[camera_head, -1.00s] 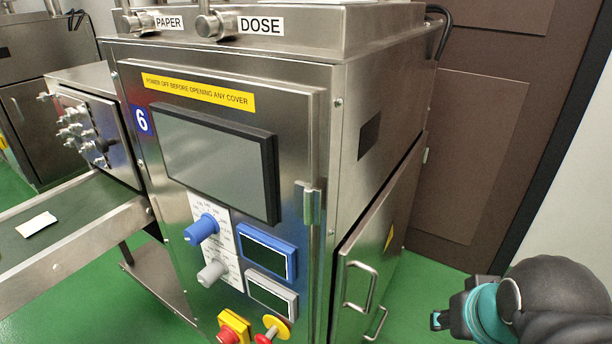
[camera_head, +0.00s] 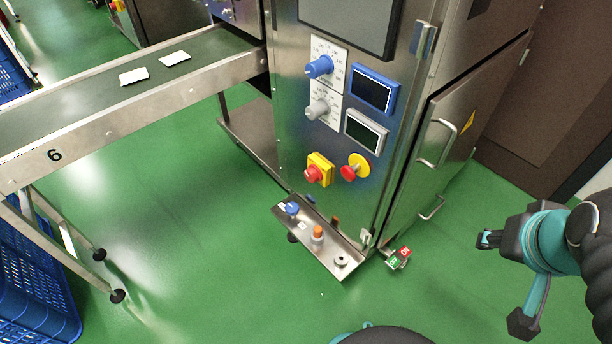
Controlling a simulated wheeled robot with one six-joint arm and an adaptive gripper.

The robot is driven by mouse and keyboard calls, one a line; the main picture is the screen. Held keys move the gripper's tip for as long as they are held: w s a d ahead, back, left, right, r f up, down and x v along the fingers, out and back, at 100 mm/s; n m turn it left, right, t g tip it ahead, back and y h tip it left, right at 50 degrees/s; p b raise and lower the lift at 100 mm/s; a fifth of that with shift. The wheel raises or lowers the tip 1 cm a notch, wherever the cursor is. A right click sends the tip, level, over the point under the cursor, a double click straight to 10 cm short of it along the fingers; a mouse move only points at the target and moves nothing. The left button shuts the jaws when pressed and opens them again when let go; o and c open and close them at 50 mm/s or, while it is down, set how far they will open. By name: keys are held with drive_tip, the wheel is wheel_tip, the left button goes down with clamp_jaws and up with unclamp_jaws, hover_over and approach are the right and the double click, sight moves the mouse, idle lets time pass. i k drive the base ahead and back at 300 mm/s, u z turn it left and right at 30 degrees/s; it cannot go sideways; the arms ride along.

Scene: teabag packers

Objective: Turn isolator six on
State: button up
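Machine six's steel front panel (camera_head: 290,120) stands in the middle of the view. Low on it are two red-and-yellow controls side by side. The left one is a yellow square box with a red knob (camera_head: 318,170). The right one is a yellow round plate with a red handle (camera_head: 355,166). Neither shows a readable label, and I cannot tell the handle's setting. My black and teal arm (camera_head: 545,240) is at the right edge, well apart from the panel.
A small steel shelf (camera_head: 322,252) at the panel's foot carries a blue knob and an orange-topped item. A red-and-green tag (camera_head: 398,257) is at its right corner. A conveyor (camera_head: 190,92) marked 6 runs left. Blue crates (camera_head: 30,285) stand below it. Green floor lies clear in front.

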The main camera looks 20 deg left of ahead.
sight(312, 174)
drive_tip(key=u, duration=2.45)
drive_tip(key=k, duration=0.75)
drive_tip(key=z, duration=1)
drive_tip(key=i, duration=1)
